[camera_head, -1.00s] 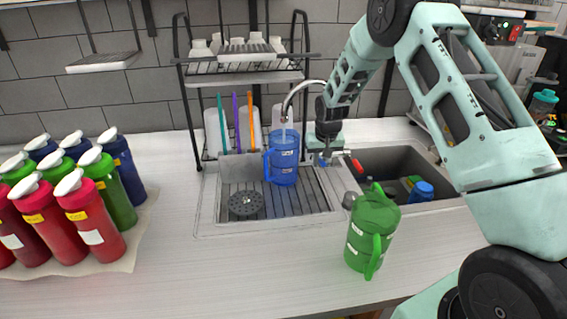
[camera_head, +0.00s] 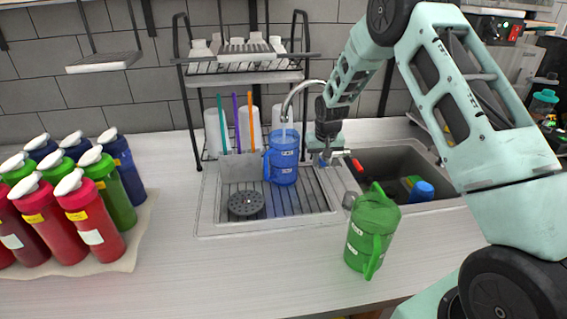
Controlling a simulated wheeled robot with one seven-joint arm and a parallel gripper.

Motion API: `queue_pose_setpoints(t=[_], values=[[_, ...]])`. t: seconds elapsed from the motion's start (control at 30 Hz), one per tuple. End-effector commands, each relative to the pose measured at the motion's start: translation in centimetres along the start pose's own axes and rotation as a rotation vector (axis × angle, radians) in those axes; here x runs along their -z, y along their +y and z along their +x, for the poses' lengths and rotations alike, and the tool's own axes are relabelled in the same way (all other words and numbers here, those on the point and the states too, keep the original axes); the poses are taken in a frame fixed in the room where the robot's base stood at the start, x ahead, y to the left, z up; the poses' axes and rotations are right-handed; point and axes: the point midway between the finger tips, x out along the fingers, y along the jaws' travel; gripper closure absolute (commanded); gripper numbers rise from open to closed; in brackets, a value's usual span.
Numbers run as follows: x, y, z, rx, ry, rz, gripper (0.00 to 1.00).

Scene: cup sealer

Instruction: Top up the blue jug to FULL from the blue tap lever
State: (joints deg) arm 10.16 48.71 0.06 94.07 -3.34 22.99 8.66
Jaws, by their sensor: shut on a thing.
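The blue jug (camera_head: 284,160) stands upright in the left sink bay under the curved tap spout (camera_head: 296,91). Its labels face me; its water level cannot be made out. A pale streak shows between the spout and the jug, too small to judge clearly. My gripper (camera_head: 322,159) points down at the tap base, right of the jug, and is shut on the blue tap lever, which it mostly hides. The red tap lever (camera_head: 357,165) shows just right of my gripper.
A green jug (camera_head: 371,232) stands on the counter in front of the sink. Several coloured bottles (camera_head: 75,200) stand on a mat at left. A dish rack (camera_head: 245,75) rises behind the sink. The right basin (camera_head: 385,160) holds a blue item.

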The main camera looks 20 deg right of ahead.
Motion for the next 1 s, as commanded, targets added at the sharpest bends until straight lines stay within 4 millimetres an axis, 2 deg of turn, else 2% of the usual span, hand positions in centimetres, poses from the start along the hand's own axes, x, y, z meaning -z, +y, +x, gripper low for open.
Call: queue_pose_setpoints(t=[0.03,0.5,0.8,0.83,0.9,1.0], values=[[-0.1,1.0,0.0,-0.012,-0.003,0.007,0.94],[-0.1,1.0,0.2,-0.012,-0.003,0.007,0.94],[-1.0,1.0,3.7,-0.012,-0.004,0.008,0.94],[-0.8,1.0,3.0,-0.011,-0.001,0.008,0.73],[-0.7,0.9,2.9,-0.011,-0.001,0.007,0.54],[-0.7,0.7,2.9,-0.008,-0.001,0.006,0.53]])
